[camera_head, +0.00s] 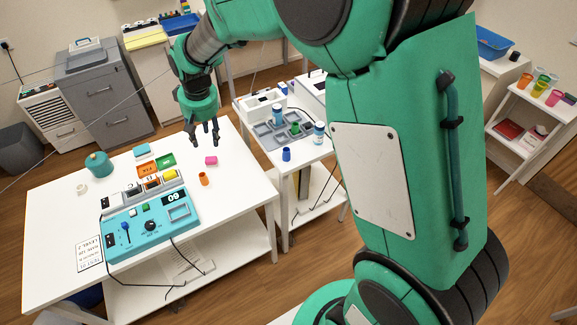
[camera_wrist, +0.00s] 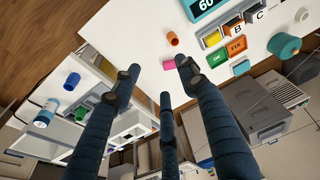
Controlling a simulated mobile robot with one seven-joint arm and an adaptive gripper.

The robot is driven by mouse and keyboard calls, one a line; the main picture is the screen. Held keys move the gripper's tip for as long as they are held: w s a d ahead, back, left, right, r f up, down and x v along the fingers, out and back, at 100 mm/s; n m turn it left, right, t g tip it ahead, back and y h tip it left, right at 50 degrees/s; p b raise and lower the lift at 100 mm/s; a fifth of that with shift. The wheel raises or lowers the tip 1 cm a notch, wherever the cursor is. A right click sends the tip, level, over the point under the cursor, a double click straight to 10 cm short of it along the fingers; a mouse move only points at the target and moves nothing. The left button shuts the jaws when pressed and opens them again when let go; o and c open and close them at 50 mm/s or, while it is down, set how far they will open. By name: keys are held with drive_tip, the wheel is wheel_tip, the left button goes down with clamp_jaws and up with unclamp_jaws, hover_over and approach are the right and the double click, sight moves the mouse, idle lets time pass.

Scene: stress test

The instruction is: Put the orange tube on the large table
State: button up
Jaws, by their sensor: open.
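The orange tube (camera_head: 203,179) stands on the white large table (camera_head: 235,215), near its right side. It also shows in the wrist view (camera_wrist: 172,38), beyond the fingertips and apart from them. My gripper (camera_head: 205,138) is open and empty above the back right edge of the large table. In the wrist view its dark fingers (camera_wrist: 157,78) are spread, with nothing between them. A pink block (camera_head: 211,160) lies on the table between the tube and the gripper in the head view.
A teal control panel (camera_head: 150,225) with cables, coloured blocks and a teal pot (camera_head: 98,164) occupy the large table's left and middle. A smaller white table to the right holds a blue tube (camera_head: 286,155), a grey tray (camera_head: 268,138) and bottles. The large table's right front is clear.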

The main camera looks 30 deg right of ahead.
drive_tip(key=s+d+r+t, duration=0.1)
drive_tip(key=s+d+r, duration=0.1)
drive_tip(key=s+r, duration=0.5)
drive_tip(key=s+d+r+m+t, duration=0.1)
drive_tip(key=s+d+r, duration=0.25)
drive_tip(key=s, duration=0.65)
drive_tip(key=s+d+r, duration=0.2)
drive_tip(key=s+r, duration=0.4)
drive_tip(key=s, duration=0.3)
drive_tip(key=s+d+t, duration=0.1)
drive_tip(key=s, duration=0.8)
drive_tip(key=shift+s+d+f+m, duration=0.2)
drive_tip(key=shift+s+f+m, duration=0.05)
drive_tip(key=shift+m, duration=0.05)
